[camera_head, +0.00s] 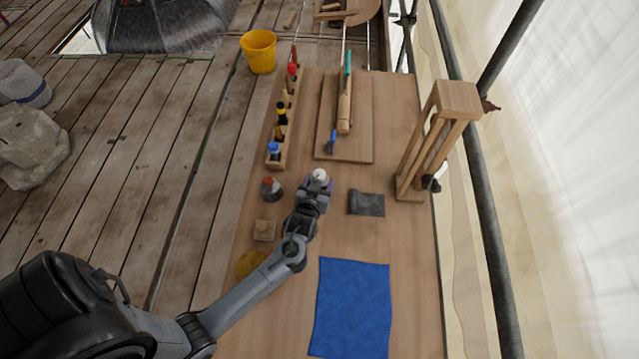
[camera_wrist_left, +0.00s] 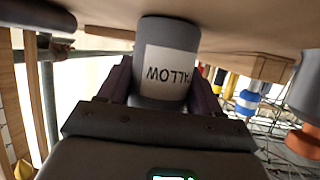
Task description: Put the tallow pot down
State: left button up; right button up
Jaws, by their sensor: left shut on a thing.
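The tallow pot (camera_wrist_left: 168,35) is a grey cylinder with a white label reading "ALLOW" upside down in the left wrist view. My left gripper (camera_wrist_left: 160,88) is shut on it, one finger on each side. In the head view the pot's pale top (camera_head: 320,175) shows at the tip of my left gripper (camera_head: 315,186), over the middle of the wooden table (camera_head: 405,270). The pot's base is close to the tabletop; I cannot tell whether it touches. My right gripper is in neither view.
A pot with an orange-red top (camera_head: 271,187) stands just left of the gripper. A grey roll (camera_head: 366,203) lies to the right, a blue cloth (camera_head: 350,305) nearer.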

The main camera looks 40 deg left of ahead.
pick_arm(q)
jog(key=shift+f, duration=0.1)
jog(key=o, duration=0.7)
jog(key=shift+f, duration=0.1)
jog(key=o, duration=0.4)
jog(key=shift+o, duration=0.2)
jog(key=shift+s+d+r, duration=0.1)
jog(key=shift+s+r, duration=0.05)
jog(key=shift+r, duration=0.15)
jog(key=s+d+r+m+g+h, duration=0.2)
jog(key=s+d+r, duration=0.1)
jog(key=s, duration=0.5)
jog(key=s+d+r+m+g+h, duration=0.2)
jog(key=s+d+r+g, duration=0.1)
jog(key=s, duration=0.5)
jog(key=s+d+r+m+g+h+p, duration=0.1)
jog(key=s+d+r+m+g+h, duration=0.1)
jog(key=s, duration=0.6)
jog(key=shift+d+r+m+g, duration=0.6)
jog(key=shift+d+r+g, duration=0.1)
jog(key=shift+d, duration=0.5)
